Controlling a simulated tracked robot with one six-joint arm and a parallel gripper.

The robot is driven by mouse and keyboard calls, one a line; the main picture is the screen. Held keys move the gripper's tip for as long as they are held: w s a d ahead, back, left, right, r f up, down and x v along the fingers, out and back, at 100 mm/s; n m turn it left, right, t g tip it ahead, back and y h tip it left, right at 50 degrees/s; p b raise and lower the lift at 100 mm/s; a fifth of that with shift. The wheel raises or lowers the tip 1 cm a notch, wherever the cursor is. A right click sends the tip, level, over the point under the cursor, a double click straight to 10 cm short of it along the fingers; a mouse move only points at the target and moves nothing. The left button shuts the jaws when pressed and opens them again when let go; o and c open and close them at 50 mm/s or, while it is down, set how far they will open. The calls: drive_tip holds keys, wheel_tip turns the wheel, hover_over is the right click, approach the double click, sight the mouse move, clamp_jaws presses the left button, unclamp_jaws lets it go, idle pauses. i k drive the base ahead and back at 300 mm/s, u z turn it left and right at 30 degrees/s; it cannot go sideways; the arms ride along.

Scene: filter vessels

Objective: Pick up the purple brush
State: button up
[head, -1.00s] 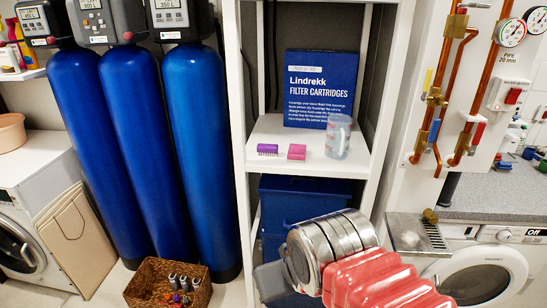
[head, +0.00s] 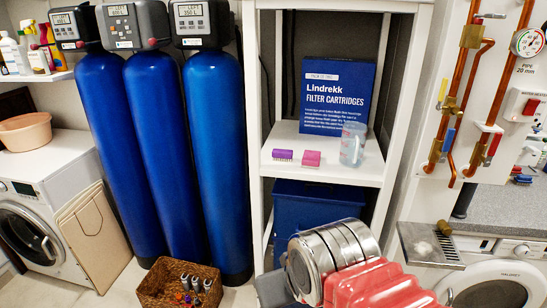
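The purple brush (head: 283,155) is small, with pale bristles along its lower edge. It lies on the white shelf (head: 325,171), near the front left. A pink block (head: 312,158), perhaps a sponge, lies just to its right, a small gap apart. My arm, with a silver and red wrist, enters from the bottom right, below the shelf and apart from the brush. Only a grey part of my gripper (head: 274,288) shows at its left end; the fingertips cannot be made out.
A clear jug (head: 352,144) stands right of the pink block. A blue filter cartridge box (head: 337,96) stands behind. White posts flank the shelf. Blue vessels (head: 213,150) stand left, a wicker basket (head: 180,285) on the floor. A blue bin (head: 308,208) is under the shelf.

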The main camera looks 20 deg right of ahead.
sight(278, 155)
drive_tip(key=u, duration=0.1)
drive_tip(key=i, duration=0.9)
